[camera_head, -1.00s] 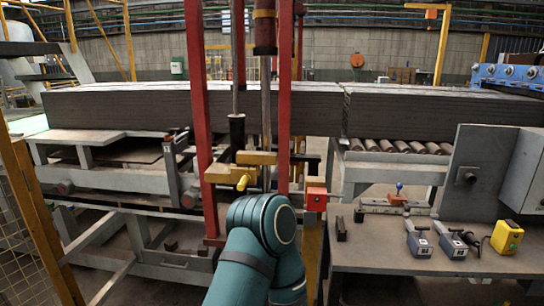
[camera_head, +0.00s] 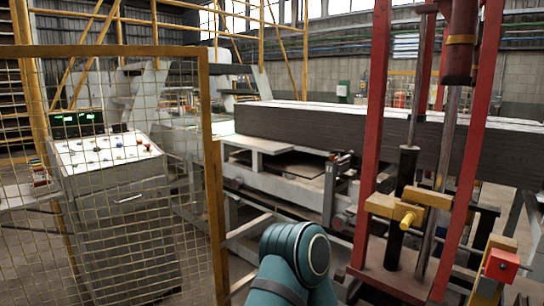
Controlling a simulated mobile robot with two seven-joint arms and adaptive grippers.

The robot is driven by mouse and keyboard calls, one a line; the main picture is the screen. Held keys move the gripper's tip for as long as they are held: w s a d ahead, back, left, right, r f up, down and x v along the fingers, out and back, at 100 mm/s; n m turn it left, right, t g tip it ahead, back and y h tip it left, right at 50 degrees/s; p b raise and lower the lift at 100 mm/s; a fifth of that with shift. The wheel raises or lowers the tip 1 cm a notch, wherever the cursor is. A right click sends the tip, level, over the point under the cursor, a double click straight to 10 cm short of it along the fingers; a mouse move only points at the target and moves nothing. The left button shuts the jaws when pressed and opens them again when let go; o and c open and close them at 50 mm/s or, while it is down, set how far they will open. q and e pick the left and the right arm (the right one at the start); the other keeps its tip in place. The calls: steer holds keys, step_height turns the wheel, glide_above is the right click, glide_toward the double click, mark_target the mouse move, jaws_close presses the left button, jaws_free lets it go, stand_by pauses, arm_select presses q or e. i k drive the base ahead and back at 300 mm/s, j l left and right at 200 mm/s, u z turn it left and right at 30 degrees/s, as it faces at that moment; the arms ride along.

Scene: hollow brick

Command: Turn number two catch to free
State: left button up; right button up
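No label reading number two shows, so I cannot tell which part is the number two catch. A yellow handle (camera_head: 407,217) on a yellow block sits on the red upright frame (camera_head: 468,160) at the right. A teal link of one of my arms rises at the bottom middle, in front of the frame. Neither gripper is in view.
A yellow mesh fence (camera_head: 213,170) stands at the left, before a control console (camera_head: 115,205) with coloured knobs and two green displays. A long grey slab (camera_head: 330,130) lies on a pale metal conveyor frame (camera_head: 270,180). Some floor shows between fence and frame.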

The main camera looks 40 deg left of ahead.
mark_target(332, 158)
steer(key=u, duration=1.05)
steer(key=z, duration=0.5)
steer(key=i+j+z, duration=0.45)
steer(key=j, duration=0.15)
steer(key=j+z, duration=0.25)
steer(key=i+j, duration=0.15)
steer(key=j, duration=0.35)
steer(key=i+j+z, duration=0.15)
steer(key=j, duration=0.35)
steer(key=i+j, duration=0.1)
steer(key=j, duration=0.4)
steer(key=i+j+z, duration=0.15)
steer(key=j, duration=0.35)
